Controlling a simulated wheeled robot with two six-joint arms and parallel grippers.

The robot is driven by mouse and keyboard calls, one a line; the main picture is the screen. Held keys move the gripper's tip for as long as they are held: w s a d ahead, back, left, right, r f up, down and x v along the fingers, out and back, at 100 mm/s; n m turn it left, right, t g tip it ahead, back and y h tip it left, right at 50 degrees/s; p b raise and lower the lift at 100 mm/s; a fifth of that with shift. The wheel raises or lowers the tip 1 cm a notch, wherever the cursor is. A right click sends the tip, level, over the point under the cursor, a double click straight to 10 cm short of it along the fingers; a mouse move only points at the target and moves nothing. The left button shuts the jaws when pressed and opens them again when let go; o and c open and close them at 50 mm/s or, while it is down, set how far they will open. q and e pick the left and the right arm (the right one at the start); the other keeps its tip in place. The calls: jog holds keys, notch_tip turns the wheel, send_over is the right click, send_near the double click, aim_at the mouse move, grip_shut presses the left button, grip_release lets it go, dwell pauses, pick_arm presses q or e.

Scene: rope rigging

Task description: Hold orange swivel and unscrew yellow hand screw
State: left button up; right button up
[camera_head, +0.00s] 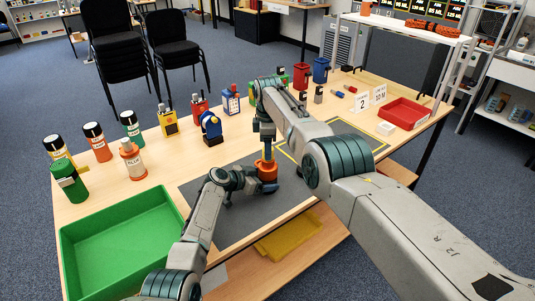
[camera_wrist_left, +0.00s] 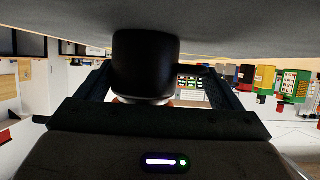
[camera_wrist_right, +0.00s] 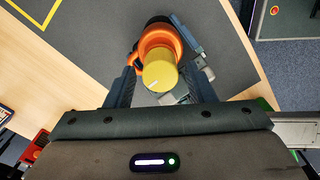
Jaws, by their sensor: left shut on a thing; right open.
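The orange swivel (camera_head: 267,172) stands upright on the dark grey mat. The yellow hand screw (camera_wrist_right: 160,74) sits on top of the orange swivel (camera_wrist_right: 155,37), seen from above in the right wrist view. My left gripper (camera_head: 262,185) is low beside the swivel and shut on it. In the left wrist view a dark cylinder, seen upside down, largely blocks the view between the fingers. My right gripper (camera_wrist_right: 161,85) points down from above. Its open fingers lie either side of the yellow screw, with gaps showing. In the head view my right gripper largely hides the screw.
A green tray (camera_head: 66,246) is at the table's front left and a red tray (camera_head: 428,112) at the far right. Bottles, including an orange-labelled one (camera_head: 133,160), and several small coloured items line the back edge. A yellow tray (camera_head: 290,237) lies below the tabletop.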

jog(key=m, duration=0.6)
dwell(0.3)
jog(key=c, duration=0.8)
jog(key=shift+o, duration=0.2)
jog(key=n, duration=0.4)
jog(key=shift+n, duration=0.3)
jog(key=n, duration=0.5)
jog(key=shift+r, duration=0.1)
jog(key=o, duration=0.8)
jog(key=shift+c, duration=0.2)
